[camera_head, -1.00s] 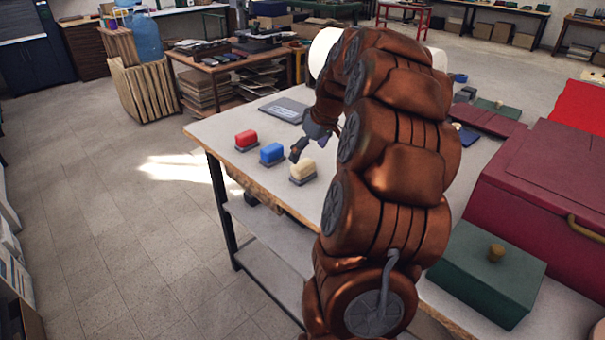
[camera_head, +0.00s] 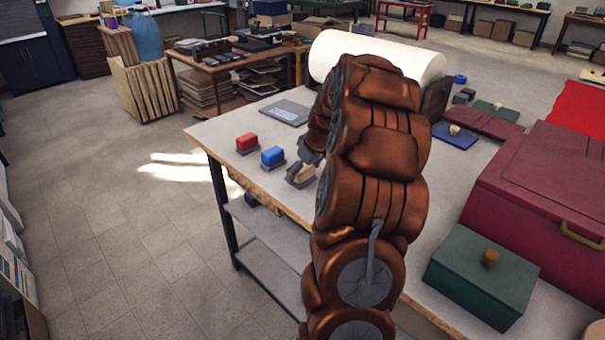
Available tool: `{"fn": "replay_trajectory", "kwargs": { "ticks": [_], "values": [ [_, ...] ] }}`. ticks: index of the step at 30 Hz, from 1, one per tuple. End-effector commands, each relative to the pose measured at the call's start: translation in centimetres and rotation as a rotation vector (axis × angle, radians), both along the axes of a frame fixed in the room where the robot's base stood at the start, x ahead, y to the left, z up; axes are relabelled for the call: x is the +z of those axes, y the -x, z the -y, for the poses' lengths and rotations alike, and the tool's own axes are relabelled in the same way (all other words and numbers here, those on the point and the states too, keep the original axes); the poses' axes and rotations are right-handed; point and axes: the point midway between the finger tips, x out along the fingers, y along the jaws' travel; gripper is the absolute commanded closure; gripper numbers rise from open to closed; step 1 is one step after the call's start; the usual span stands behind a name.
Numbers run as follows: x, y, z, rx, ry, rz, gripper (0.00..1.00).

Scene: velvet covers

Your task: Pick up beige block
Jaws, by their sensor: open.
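The beige block (camera_head: 304,171) sits on a small dark base near the front edge of the white-topped table (camera_head: 222,133). My gripper (camera_head: 298,172) is down at the block, with a dark finger in front of its left side. The rest of the gripper is partly hidden behind my copper arm. The jaws are open, and I cannot tell whether they touch the block. A blue block (camera_head: 272,154) and a red block (camera_head: 246,141) stand on similar bases to the left, in a row with the beige one.
A grey flat plate (camera_head: 285,112) lies behind the blocks. A large white roll (camera_head: 400,62) lies at the back of the table. A green box with a knob (camera_head: 480,275) and a maroon chest (camera_head: 545,200) stand at right.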

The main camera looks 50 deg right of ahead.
Motion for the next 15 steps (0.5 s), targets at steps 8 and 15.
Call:
{"fn": "replay_trajectory", "kwargs": {
  "ticks": [8,15],
  "values": [
    [0.05,0.01,-0.01,0.000,0.000,0.000,0.18],
    [0.06,0.01,-0.01,0.000,0.000,0.000,0.43]
  ]
}}
